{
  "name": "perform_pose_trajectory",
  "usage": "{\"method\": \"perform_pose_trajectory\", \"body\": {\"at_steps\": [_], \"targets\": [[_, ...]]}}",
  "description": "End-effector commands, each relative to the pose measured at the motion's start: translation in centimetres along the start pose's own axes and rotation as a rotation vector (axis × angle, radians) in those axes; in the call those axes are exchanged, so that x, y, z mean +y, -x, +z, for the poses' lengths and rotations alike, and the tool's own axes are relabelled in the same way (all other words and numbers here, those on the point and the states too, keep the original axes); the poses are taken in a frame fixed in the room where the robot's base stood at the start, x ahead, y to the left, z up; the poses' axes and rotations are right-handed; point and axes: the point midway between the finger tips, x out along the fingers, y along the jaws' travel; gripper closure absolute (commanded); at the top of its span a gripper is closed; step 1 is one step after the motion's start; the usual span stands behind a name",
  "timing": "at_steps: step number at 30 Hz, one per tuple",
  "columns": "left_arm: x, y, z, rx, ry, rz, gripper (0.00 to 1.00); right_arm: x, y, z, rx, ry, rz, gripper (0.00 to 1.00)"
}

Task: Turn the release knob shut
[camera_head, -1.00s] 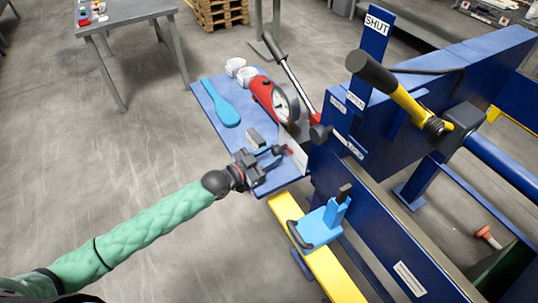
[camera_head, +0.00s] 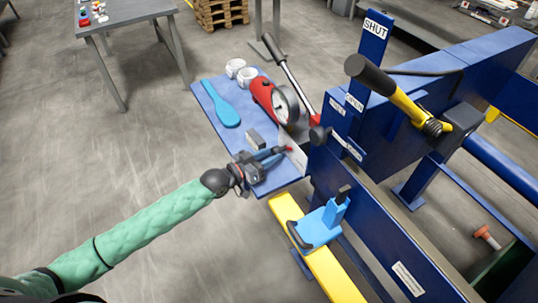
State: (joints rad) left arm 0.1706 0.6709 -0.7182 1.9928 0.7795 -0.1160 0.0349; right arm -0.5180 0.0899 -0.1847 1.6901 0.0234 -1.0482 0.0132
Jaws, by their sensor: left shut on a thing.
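My left gripper (camera_head: 282,154) reaches in over the near right part of the blue shelf, its fingers close together and shut on the release knob. Most of the knob is hidden by the fingers; a small red part (camera_head: 290,149) shows at their tips, beside a pale plate (camera_head: 294,158). The red pump (camera_head: 263,90) stands just behind, with a round gauge (camera_head: 287,105) and a long dark-handled lever (camera_head: 275,48). The knob's exact angle is too small to tell. My right gripper is not in view.
The blue shelf (camera_head: 207,96) holds a blue paddle (camera_head: 223,105), two white rolls (camera_head: 236,67) and a small grey block (camera_head: 256,141). The blue press frame (camera_head: 430,75) with a yellow lever (camera_head: 408,101) stands right. A blue bracket (camera_head: 318,228) sits on a yellow beam (camera_head: 335,270).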

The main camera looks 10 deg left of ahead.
Motion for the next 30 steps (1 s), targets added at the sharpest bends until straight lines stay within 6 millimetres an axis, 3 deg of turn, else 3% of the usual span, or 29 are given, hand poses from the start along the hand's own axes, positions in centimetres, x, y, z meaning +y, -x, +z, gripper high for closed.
{"method": "perform_pose_trajectory", "body": {"at_steps": [12,27,28,30], "targets": [[-0.07,0.02,-0.10,-0.021,0.176,0.004,0.90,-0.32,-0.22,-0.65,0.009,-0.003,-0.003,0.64],[-0.10,0.02,-0.11,-0.023,0.194,0.004,0.90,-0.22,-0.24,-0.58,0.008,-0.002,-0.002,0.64],[-0.10,0.02,-0.10,-0.023,0.194,0.004,0.61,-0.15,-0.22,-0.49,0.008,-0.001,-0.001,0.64],[-0.09,0.02,-0.10,-0.023,0.194,0.004,0.58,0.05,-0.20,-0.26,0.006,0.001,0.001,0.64]]}}
